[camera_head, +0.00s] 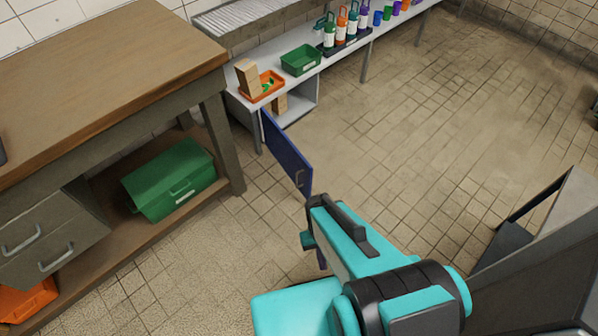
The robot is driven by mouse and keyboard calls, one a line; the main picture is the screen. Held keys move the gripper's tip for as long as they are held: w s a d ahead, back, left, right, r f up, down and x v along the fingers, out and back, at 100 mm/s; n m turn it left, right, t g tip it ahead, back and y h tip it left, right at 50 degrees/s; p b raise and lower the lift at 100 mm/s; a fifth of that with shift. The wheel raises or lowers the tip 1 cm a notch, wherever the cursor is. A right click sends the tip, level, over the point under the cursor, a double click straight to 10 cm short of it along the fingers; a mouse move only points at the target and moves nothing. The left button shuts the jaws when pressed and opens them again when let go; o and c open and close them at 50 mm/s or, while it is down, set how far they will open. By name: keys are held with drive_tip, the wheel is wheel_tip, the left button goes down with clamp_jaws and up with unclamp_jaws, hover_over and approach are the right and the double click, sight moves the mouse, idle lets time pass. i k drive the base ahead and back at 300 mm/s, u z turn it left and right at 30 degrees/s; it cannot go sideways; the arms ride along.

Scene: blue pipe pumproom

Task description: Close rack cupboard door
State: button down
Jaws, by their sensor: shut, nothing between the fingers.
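The blue cupboard door (287,158) stands open, swung out into the room from the low grey rack bench. A small handle shows near its free end. The open cupboard (297,105) behind it has a wooden block inside. My gripper (308,239), at the end of my teal and black arm, is shut and empty. In the picture it is by the lower free end of the door and covers part of it. Its fingertips are mostly hidden, and I cannot tell whether it touches the door.
An orange tray (262,87) with wooden blocks, a green bin (301,59) and several bottles stand on the bench. A wooden workbench (100,75) with a green box (168,180) below stands left.

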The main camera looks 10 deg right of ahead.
sight(293, 162)
drive_tip(key=u, duration=1)
drive_tip(key=i, duration=0.35)
drive_tip(key=z, duration=1.4)
drive_tip(key=k, duration=0.1)
drive_tip(key=u, duration=2.35)
drive_tip(key=i, duration=0.5)
drive_tip(key=u, duration=0.05)
